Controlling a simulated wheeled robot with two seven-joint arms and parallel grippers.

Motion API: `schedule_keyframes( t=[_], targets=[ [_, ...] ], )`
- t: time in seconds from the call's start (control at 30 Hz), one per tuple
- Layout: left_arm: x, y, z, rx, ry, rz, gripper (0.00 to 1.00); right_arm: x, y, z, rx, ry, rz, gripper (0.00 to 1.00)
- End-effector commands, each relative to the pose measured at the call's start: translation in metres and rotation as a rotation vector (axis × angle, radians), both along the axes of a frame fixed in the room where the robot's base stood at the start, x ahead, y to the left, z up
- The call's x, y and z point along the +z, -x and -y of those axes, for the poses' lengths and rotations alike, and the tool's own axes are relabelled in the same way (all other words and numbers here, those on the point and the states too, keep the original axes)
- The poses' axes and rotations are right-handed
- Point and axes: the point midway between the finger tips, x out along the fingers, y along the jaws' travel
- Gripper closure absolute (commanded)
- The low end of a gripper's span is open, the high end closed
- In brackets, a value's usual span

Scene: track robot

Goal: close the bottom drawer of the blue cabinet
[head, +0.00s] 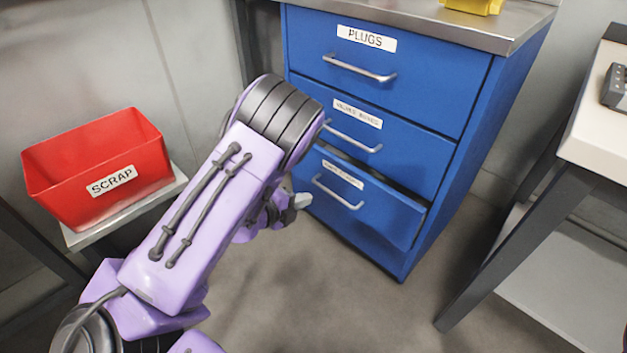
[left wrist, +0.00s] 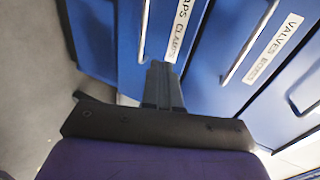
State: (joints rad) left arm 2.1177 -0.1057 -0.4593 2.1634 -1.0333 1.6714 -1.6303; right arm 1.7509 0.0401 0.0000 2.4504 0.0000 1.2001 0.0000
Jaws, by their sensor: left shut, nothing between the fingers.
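The blue cabinet (head: 497,120) stands at the back right with three labelled drawers. Its bottom drawer (head: 385,222) sticks out a little, with a dark gap along its top edge; it has a silver handle (head: 338,192). My left gripper (head: 301,201) is shut and empty, at the left side of the bottom drawer's front; my own arm hides part of it. In the left wrist view the shut fingers (left wrist: 163,86) point at the bottom drawer front (left wrist: 130,45), near its handle and label. I cannot tell whether they touch it. My right gripper is not in view.
The upper drawers, PLUGS (head: 420,75) and the middle one (head: 405,150), look shut. A red SCRAP bin (head: 135,150) stands on a low shelf at left. A pale table (head: 600,135) with dark legs stands at right. The floor (head: 370,305) before the cabinet is clear.

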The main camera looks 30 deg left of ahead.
Motion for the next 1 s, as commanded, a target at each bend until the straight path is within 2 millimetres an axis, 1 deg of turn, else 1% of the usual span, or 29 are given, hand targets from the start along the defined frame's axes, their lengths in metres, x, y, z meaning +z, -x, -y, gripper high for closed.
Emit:
schedule_keyframes(
  t=[0.03, 0.07, 0.1, 0.17, 0.2, 0.27, 0.3, 0.37, 0.47, 0.8, 0.9, 1.0],
  targets=[
    [-0.04, 0.01, 0.025, -0.031, 0.037, 0.009, 1.0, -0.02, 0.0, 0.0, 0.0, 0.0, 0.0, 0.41],
    [-0.042, 0.011, 0.033, -0.035, 0.052, 0.05, 1.0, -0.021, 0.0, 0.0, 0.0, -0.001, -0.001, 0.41],
    [-0.04, 0.011, 0.041, -0.033, 0.067, 0.108, 1.0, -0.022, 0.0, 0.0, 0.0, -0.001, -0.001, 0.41],
    [-0.03, 0.01, 0.046, -0.016, 0.08, 0.198, 1.0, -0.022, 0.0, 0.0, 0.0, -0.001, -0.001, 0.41],
    [-0.018, 0.007, 0.046, 0.001, 0.081, 0.258, 1.0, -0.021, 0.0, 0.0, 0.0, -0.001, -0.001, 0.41],
    [-0.005, 0.005, 0.042, 0.026, 0.076, 0.325, 1.0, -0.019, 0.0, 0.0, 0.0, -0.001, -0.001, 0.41],
    [-0.001, 0.003, 0.04, 0.035, 0.067, 0.351, 1.0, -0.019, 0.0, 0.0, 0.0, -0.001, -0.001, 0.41],
    [0.002, -0.001, 0.039, 0.038, 0.058, 0.367, 1.0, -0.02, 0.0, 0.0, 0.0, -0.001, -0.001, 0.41],
    [0.002, -0.015, 0.042, 0.037, 0.054, 0.37, 1.0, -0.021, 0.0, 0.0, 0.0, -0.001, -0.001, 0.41],
    [0.001, -0.087, 0.057, 0.038, 0.056, 0.368, 1.0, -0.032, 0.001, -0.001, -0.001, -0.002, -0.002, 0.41],
    [0.0, -0.106, 0.061, 0.038, 0.055, 0.368, 1.0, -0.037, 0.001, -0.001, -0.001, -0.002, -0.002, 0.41],
    [0.0, -0.12, 0.064, 0.037, 0.056, 0.365, 1.0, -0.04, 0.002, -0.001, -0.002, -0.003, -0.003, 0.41]
  ],
)
